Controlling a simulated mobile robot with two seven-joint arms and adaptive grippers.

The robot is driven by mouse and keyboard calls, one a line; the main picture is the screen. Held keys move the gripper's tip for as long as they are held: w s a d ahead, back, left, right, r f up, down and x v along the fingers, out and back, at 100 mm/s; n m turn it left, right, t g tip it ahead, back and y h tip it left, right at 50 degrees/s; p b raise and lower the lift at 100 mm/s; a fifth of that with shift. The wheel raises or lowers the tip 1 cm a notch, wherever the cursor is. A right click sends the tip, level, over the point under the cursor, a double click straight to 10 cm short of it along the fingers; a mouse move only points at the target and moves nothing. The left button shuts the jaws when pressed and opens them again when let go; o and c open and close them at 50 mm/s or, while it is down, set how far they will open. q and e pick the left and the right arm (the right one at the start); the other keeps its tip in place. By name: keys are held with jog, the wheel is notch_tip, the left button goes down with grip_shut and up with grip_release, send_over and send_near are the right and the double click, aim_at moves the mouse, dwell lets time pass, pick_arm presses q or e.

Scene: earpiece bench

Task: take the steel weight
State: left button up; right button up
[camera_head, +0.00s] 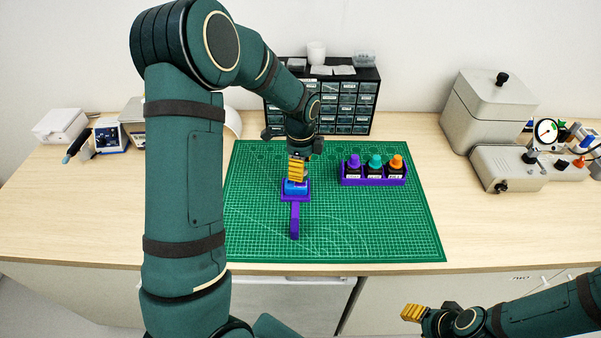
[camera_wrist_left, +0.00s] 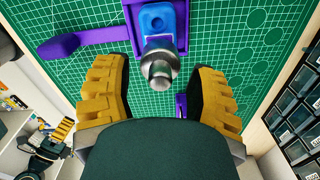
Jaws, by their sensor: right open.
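The steel weight (camera_wrist_left: 160,68) is a shiny round metal piece in the left wrist view, at the blue block (camera_wrist_left: 155,18). The block sits in a purple holder (camera_wrist_left: 132,14) with a long arm. In the head view the blue block (camera_head: 296,187) and purple holder (camera_head: 295,215) show on the mat, but I cannot make out the weight behind my fingers. My left gripper (camera_head: 297,170) is over the block, pointing down. In the left wrist view its yellow fingers (camera_wrist_left: 158,80) are apart, with gaps on both sides of the weight. My right gripper (camera_head: 411,313) is open, at the lower right.
A green cutting mat (camera_head: 415,235) covers the middle of the bench. A purple rack (camera_head: 373,181) with three capped bottles stands right of the holder. A dark drawer cabinet (camera_head: 352,105) stands behind. Grey machines (camera_head: 490,105) are at the right. The mat's front right is clear.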

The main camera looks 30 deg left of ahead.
pick_arm(q)
grip_shut()
jog(key=shift+r, duration=0.1)
